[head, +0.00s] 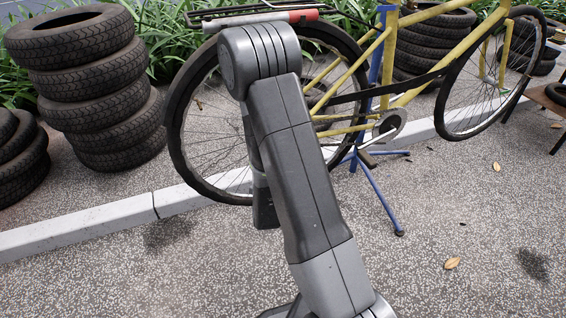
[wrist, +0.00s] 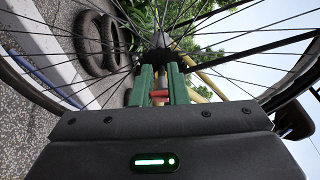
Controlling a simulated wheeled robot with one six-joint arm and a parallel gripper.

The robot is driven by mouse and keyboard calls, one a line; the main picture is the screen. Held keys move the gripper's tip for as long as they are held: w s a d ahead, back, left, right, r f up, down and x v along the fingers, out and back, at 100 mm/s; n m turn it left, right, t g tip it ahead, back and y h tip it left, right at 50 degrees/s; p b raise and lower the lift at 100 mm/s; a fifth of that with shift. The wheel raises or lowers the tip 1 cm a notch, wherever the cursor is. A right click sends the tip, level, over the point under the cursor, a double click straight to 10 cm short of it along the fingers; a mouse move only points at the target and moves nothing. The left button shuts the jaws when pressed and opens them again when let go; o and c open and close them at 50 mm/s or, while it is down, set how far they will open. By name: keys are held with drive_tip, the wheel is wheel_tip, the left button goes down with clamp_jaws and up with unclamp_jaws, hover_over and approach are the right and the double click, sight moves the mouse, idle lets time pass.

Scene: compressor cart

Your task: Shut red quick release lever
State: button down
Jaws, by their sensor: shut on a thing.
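The red quick release lever (wrist: 159,96) shows as a small red piece between the green fingers of my gripper (wrist: 160,78) in the wrist view. My gripper is shut on it, close to the hub (wrist: 160,57) of the bicycle wheel. The fingers cover much of the lever, so I cannot tell its angle. In the head view my arm hides the lever, the hub and my gripper. The wheel (head: 180,125) belongs to a yellow bicycle (head: 433,12).
The bicycle stands on a blue repair stand (head: 380,195). Spokes surround my fingers in the wrist view. Stacked tyres (head: 90,85) stand at the left, with more behind the bicycle. A pale kerb (head: 100,227) runs behind the wheel. The speckled ground (head: 480,260) at the front right is mostly clear.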

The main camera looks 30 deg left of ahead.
drive_tip(key=shift+w+a+m+t+h+b, duration=0.3)
drive_tip(key=shift+m+t+h+b, duration=0.35)
drive_tip(key=shift+m+h, duration=0.65)
drive_tip(key=shift+w+a+m+t+h+b, duration=0.15)
drive_tip(key=shift+a+m+t+h+b, duration=0.4)
drive_tip(key=shift+h, duration=1.2)
drive_tip(key=shift+w+a+m+t+h+b, duration=0.2)
drive_tip(key=shift+m+t+h+b, duration=0.5)
drive_tip(key=shift+m+h, duration=0.75)
drive_tip(key=shift+d+h, duration=0.1)
drive_tip(key=shift+h, duration=0.2)
drive_tip(key=c, duration=1.4)
unclamp_jaws()
drive_tip(key=shift+w, duration=0.1)
drive_tip(key=shift+c, duration=0.2)
drive_tip(key=s+p, duration=0.1)
drive_tip(key=s, duration=1.3)
drive_tip(key=shift+d+p, duration=0.4)
drive_tip(key=shift+d, duration=0.05)
drive_tip(key=shift+w, duration=0.2)
